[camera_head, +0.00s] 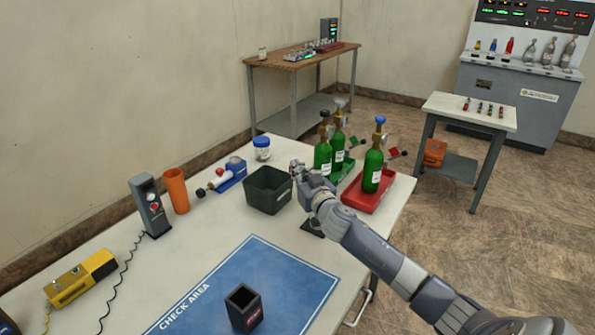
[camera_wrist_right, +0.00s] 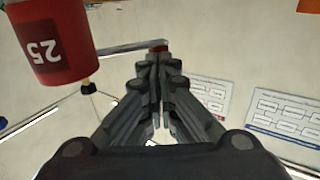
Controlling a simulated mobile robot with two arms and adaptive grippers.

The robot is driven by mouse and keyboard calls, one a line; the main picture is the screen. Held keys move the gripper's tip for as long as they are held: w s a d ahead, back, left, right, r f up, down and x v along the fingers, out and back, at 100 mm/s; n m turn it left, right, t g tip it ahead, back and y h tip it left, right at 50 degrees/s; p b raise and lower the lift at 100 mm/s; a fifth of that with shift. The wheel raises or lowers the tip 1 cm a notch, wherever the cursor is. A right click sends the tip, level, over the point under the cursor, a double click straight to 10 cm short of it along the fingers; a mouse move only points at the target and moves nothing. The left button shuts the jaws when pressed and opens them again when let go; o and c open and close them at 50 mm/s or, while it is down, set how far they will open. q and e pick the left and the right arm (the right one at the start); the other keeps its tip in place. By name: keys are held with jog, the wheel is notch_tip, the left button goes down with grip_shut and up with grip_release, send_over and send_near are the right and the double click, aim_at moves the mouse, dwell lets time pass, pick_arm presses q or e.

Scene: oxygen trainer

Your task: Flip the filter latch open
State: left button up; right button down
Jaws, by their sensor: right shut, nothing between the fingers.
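In the right wrist view, a red cylinder (camera_wrist_right: 50,42) with an upside-down "25" on a dark label fills the upper left. A grey bar (camera_wrist_right: 120,47) runs from beside it to a small red end just beyond my fingertips; it may be the filter latch, but I cannot be sure. My right gripper (camera_wrist_right: 158,62) is shut and empty, its tips close to that red end; contact cannot be told. In the head view my right gripper (camera_head: 297,168) is above the table by the dark green bin's right edge. A dark base (camera_head: 313,228) shows partly under my arm. My left gripper is not in view.
A dark green bin (camera_head: 268,177) stands left of my gripper. Green bottles sit in a green tray and a red tray (camera_head: 360,200) to its right. A blue device (camera_head: 230,178), orange cylinder (camera_head: 177,190) and yellow device (camera_head: 82,278) stand left. The blue check area (camera_head: 240,270) is mostly clear.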

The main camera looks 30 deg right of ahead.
jog(key=w+m+h+b, duration=0.1)
jog(key=b, duration=0.1)
jog(key=w+m+g+h+b, duration=0.1)
jog(key=h+b, duration=0.1)
jog(key=w+m+h+b, duration=0.1)
jog(key=h+b, duration=0.1)
jog(key=shift+d+m+g, duration=0.3)
jog(key=shift+d+g, duration=0.1)
jog(key=shift+f, duration=0.1)
dwell(0.4)
